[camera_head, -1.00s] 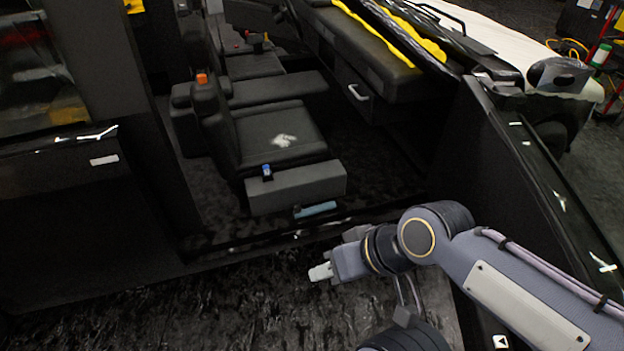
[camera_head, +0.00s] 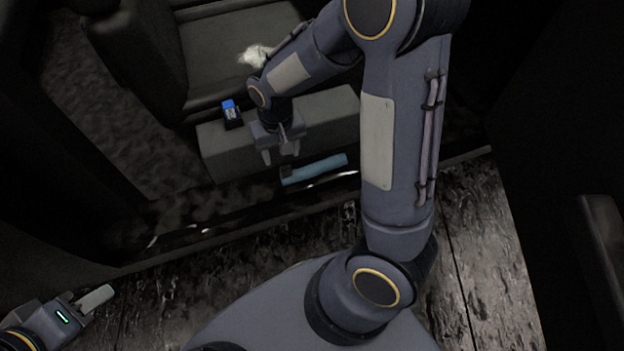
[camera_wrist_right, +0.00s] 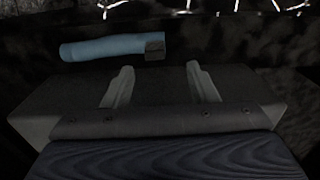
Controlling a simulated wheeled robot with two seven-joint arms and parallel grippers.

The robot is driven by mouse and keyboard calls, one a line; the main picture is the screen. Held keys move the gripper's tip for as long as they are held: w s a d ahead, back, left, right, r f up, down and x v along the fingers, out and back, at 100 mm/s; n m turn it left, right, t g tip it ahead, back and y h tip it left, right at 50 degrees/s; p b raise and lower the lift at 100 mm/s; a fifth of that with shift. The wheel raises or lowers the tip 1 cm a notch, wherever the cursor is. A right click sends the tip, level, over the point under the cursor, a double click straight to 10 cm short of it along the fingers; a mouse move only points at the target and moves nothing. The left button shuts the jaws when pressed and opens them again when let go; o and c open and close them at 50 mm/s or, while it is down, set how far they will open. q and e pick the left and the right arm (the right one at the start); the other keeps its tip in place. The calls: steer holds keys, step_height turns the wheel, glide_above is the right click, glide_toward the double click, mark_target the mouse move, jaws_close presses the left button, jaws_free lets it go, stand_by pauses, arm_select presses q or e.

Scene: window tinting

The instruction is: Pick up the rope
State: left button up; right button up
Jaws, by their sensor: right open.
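A blue roll (camera_head: 318,168) with a dark end lies along the vehicle's door sill, just in front of the seat base; no other thing in view looks like a rope. In the right wrist view the blue roll (camera_wrist_right: 108,47) lies beyond my fingertips, mostly to the left. My right gripper (camera_head: 280,154) is open and empty over the front face of the seat base, just left of the roll and apart from it. Its two spread fingers (camera_wrist_right: 160,72) show in the wrist view.
A grey seat base (camera_head: 225,150) carries a small blue-capped item (camera_head: 230,112). A crumpled white thing (camera_head: 257,55) lies on the dark seat cushion (camera_head: 215,50). Dark door panels flank the opening. The floor outside the sill (camera_head: 230,255) is clear.

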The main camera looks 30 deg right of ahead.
mark_target(286, 167)
step_height(286, 167, down, 3)
steer(key=shift+f+b, duration=0.1)
steer(key=shift+b, duration=0.45)
steer(key=f+b, duration=0.1)
steer(key=f, duration=0.1)
steer(key=d+f+b, duration=0.1)
steer(key=f, duration=0.1)
steer(key=shift+w+f+b, duration=0.1)
steer(key=shift+w+b, duration=0.05)
steer(key=shift+b, duration=0.15)
steer(key=shift+f, duration=0.45)
steer(key=shift+r, duration=0.1)
steer(key=shift+c, duration=0.2)
jaws_close()
